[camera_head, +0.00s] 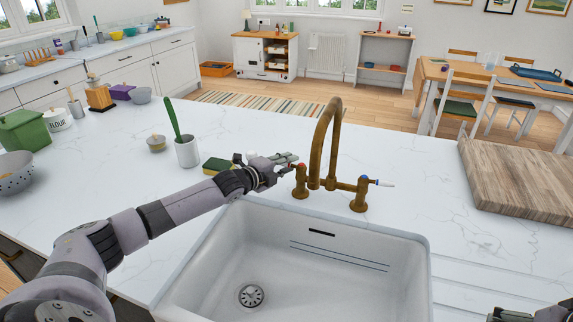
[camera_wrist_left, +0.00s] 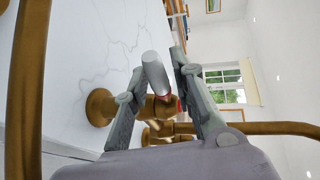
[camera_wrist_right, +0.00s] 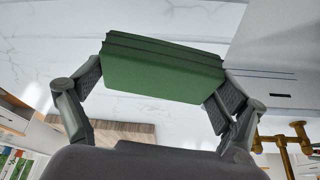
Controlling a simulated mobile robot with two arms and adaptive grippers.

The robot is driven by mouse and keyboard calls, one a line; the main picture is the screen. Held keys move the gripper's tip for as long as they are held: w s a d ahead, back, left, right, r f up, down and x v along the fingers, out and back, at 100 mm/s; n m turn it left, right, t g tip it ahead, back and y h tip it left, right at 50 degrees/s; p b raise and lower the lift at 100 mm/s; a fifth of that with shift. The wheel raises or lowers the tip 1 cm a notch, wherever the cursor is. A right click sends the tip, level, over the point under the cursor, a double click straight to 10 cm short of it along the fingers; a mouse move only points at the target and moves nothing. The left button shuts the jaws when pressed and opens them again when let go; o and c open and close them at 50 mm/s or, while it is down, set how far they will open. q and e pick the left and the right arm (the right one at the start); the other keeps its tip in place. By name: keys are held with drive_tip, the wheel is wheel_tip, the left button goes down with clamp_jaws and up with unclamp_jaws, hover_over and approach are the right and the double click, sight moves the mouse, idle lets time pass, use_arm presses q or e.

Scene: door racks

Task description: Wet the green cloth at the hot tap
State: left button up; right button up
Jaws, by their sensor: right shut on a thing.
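The brass tap (camera_head: 328,140) stands behind the white sink (camera_head: 420,270); no water shows from its spout. Its left valve (camera_head: 300,184) has a red mark, its right valve (camera_head: 360,195) a blue one. My left gripper (camera_head: 287,162) is at the red-marked valve. In the left wrist view its fingers (camera_wrist_left: 158,66) are apart on either side of the grey lever (camera_wrist_left: 154,72) with a red ring; contact is unclear. My right gripper (camera_wrist_right: 160,80) is shut on the folded green cloth (camera_wrist_right: 160,75). In the head view only part of this gripper (camera_head: 525,313) shows at the bottom right corner.
A sponge (camera_head: 217,166) and a white cup with a green-handled brush (camera_head: 187,151) stand left of the tap. A wooden board (camera_head: 520,180) lies on the right of the counter. The sink basin is empty, with a drain (camera_head: 251,295).

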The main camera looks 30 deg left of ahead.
use_arm(q)
clamp_jaws()
idle(0.4)
